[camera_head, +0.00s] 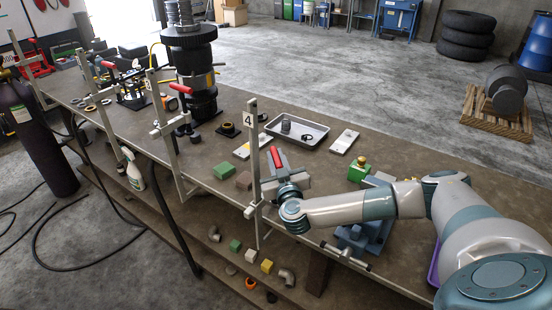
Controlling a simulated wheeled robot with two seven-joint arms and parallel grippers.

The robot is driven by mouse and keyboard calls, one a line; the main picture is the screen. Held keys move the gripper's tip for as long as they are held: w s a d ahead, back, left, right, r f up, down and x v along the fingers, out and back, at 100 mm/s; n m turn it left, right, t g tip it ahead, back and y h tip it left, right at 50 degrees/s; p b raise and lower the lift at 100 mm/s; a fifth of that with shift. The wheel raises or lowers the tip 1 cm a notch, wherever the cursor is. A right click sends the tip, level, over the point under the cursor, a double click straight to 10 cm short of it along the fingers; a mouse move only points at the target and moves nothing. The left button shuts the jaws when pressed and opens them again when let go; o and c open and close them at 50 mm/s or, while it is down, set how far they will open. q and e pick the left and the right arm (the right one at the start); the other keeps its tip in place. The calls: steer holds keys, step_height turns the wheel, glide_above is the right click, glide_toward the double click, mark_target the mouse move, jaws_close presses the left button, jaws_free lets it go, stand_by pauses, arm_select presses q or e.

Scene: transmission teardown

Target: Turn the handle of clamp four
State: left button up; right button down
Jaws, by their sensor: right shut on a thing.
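Clamp four (254,140) is a tall pale metal bar clamp with a white "4" label near its top, standing at the table's front edge. Its red handle (276,157) shows just right of the bar. My right gripper (280,168) reaches in from the right along the table edge and is shut on this handle. The grey gripper and wrist hide the handle's lower end and part of the clamp's arm. My left gripper is not in view.
Clamps with red handles (180,88) line the front edge to the left. A dark transmission stack (194,62) stands behind them. A lower shelf (205,225) holds small parts.

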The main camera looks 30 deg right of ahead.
steer(key=shift+d, duration=0.1)
steer(key=n+t+y, duration=0.1)
steer(key=n+y, duration=0.1)
steer(key=y, duration=0.1)
steer(key=shift+n+y, duration=0.4)
steer(key=n+y, duration=0.1)
steer(key=y, duration=0.1)
steer(key=shift+f+n+y, duration=0.15)
steer(key=shift+n+y, duration=0.15)
steer(key=n+y+b, duration=0.1)
steer(key=y+b, duration=0.1)
steer(key=shift+f+n+y, duration=0.1)
steer(key=shift+n+y, duration=0.2)
steer(key=shift+y, duration=0.1)
steer(key=shift+n+y+b, duration=0.7)
steer(key=shift+y+b, duration=0.2)
steer(key=shift+b, duration=0.15)
steer(key=shift+r, duration=0.2)
steer(key=c, duration=1.6)
jaws_free()
steer(key=shift+c, duration=0.2)
